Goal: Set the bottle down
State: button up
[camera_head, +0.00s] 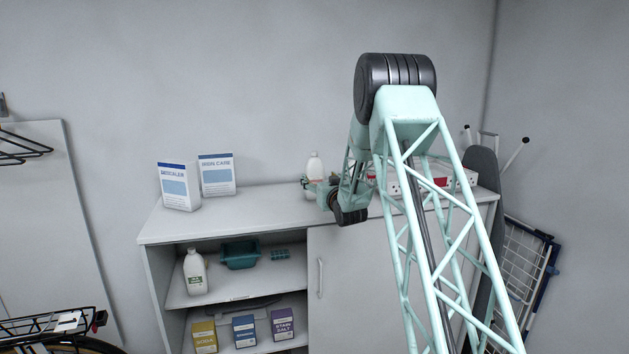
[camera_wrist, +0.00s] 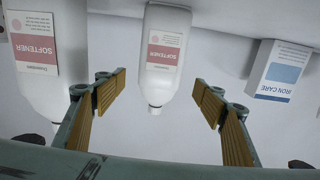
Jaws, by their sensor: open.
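A white bottle (camera_head: 314,165) stands on the cabinet top (camera_head: 240,205), partly covered by my gripper (camera_head: 318,187). The wrist view, which is upside down, shows a white softener bottle (camera_wrist: 163,55) with a pink label, standing between and beyond the fingertips. My gripper (camera_wrist: 158,84) is open there, with clear gaps between its fingers and this bottle. A second softener bottle (camera_wrist: 40,65) stands close by at the left of the wrist view. I cannot make out that one in the head view, where my arm covers part of the cabinet top.
A descaler box (camera_head: 179,186) and an iron care box (camera_head: 217,175) stand at the left of the cabinet top. A white and red item (camera_head: 440,181) lies at the right, partly behind my arm. Open shelves below hold another bottle (camera_head: 195,272), a teal basin (camera_head: 240,254) and several cartons.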

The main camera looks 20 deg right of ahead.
aim_at(316, 172)
jog(key=shift+w+d, duration=0.15)
jog(key=shift+w, duration=0.7)
jog(key=shift+w+d, duration=0.1)
jog(key=shift+w, duration=0.7)
jog(key=shift+w+d+r+p, duration=0.1)
jog(key=shift+w+d+p, duration=0.1)
jog(key=shift+w, duration=1.1)
jog(key=shift+w+d+p, duration=0.15)
jog(key=shift+w+d, duration=0.05)
jog(key=shift+w, duration=1.05)
jog(key=shift+c, duration=0.7)
jog(key=c, duration=1.2)
jog(key=shift+r, duration=0.1)
jog(key=shift+c, duration=0.2)
jog(key=shift+r, duration=0.1)
